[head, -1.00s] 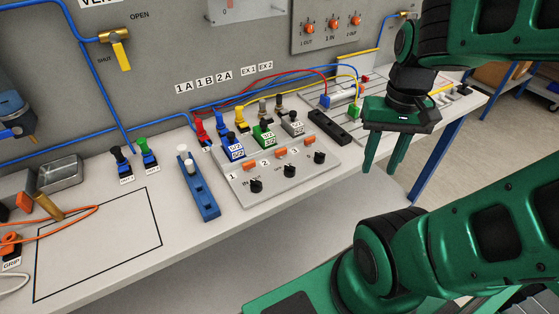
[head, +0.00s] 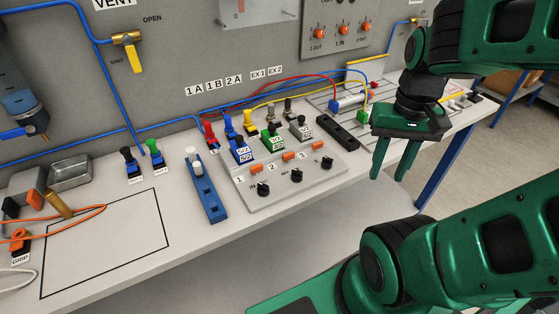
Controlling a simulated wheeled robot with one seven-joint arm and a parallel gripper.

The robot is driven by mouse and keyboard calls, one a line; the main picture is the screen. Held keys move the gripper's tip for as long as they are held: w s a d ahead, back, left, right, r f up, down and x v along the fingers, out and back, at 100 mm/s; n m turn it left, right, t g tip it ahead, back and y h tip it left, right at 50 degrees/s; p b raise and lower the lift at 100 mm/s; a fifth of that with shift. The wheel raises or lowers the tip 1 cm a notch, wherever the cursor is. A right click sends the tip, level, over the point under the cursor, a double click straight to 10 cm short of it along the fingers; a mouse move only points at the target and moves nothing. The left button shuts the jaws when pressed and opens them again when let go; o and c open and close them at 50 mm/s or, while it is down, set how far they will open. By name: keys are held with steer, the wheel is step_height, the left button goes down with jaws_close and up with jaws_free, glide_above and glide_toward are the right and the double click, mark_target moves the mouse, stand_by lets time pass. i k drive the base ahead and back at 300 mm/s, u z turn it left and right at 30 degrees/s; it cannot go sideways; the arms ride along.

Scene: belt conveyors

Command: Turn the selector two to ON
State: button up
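A grey sloped control panel (head: 290,197) sits on the bench with three black selector knobs in a row. The middle knob (head: 296,175), in line with the label 2, is selector two. Its lettering and pointer direction are too small to read. The left knob (head: 263,190) and the right knob (head: 327,162) flank it. My gripper (head: 388,178) hangs to the right of the panel, fingers pointing down, apart and empty. It is clear of the knobs, and nothing hides selector two.
Orange parts (head: 288,157) sit behind the knobs, and coloured valves with hoses (head: 240,150) stand farther back. A black block (head: 338,130) lies between panel and gripper. A blue rail with a white knob (head: 207,190) stands left.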

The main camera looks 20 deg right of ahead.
mark_target(296, 176)
steer(key=u, duration=0.5)
steer(key=k, duration=1)
steer(key=z, duration=0.35)
steer(key=i, duration=1.4)
